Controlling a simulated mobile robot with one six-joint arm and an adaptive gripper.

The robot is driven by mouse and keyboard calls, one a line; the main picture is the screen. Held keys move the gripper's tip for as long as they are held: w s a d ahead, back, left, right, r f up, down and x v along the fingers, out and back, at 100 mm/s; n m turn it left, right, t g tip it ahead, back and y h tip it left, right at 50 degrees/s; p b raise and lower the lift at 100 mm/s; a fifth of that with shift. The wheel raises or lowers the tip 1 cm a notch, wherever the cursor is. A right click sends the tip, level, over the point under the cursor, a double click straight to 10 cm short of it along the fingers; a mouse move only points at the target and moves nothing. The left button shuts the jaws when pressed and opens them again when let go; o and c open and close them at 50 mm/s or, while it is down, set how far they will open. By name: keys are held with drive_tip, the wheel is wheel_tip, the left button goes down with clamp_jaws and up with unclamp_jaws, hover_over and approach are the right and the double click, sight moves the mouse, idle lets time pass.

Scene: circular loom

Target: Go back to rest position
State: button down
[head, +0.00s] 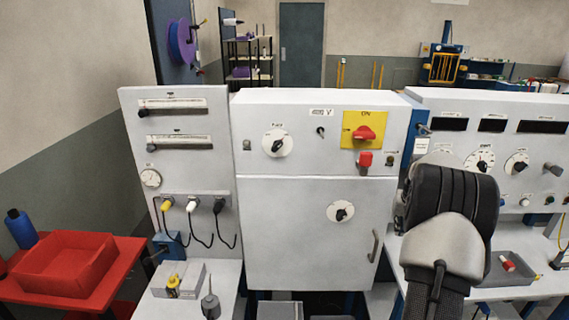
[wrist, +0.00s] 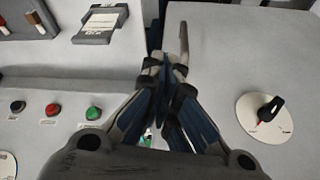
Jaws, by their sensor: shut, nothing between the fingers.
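My gripper (wrist: 172,75) shows in the wrist view with its fingers together and nothing between them. The fingers point toward a gap between two grey panels. The left grey panel (wrist: 60,75) carries coloured buttons, and the right grey panel (wrist: 225,65) has a black-pointer dial (wrist: 270,110). I cannot tell whether the fingertips touch anything. In the head view my arm rises at the right in front of the right-hand console, and my fingers cannot be made out there.
The middle grey cabinet (head: 290,225) has a yellow plate with a red switch (head: 365,132) and a door handle (head: 375,245). The right console (head: 430,100) stands beside my arm. A red bin (head: 65,262) is at the left. A grey tray (head: 515,270) lies on the right bench.

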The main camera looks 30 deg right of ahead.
drive_tip(key=a+r+n+b, duration=0.1)
drive_tip(key=a+r, duration=0.3)
drive_tip(key=a, duration=0.6)
drive_tip(key=w+a+r+n+t+y+b, duration=0.15)
drive_tip(key=a+r, duration=0.25)
drive_tip(key=a, duration=0.7)
drive_tip(key=a+r+n+g+b, duration=0.15)
drive_tip(key=a+r, duration=0.25)
drive_tip(key=a, duration=0.6)
drive_tip(key=s+a+n+t+b, duration=0.1)
drive_tip(key=s+a, duration=0.3)
drive_tip(key=a, duration=0.3)
drive_tip(key=s+a+n+b, duration=0.1)
drive_tip(key=s+a, duration=0.3)
drive_tip(key=a, duration=0.3)
drive_tip(key=s+a+f+n+b, duration=0.1)
drive_tip(key=s+a+f, duration=0.2)
drive_tip(key=s, duration=0.3)
drive_tip(key=s+a+f+n+y+b, duration=0.1)
drive_tip(key=s+a+f+n, duration=0.1)
drive_tip(key=s+a, duration=0.3)
drive_tip(key=shift+s+a+f+t, duration=0.15)
drive_tip(key=shift+s+f+t, duration=0.15)
drive_tip(key=shift+s+f, duration=0.55)
drive_tip(key=shift+s+r+y, duration=0.1)
drive_tip(key=shift+r+y, duration=0.05)
drive_tip(key=shift+y, duration=0.1)
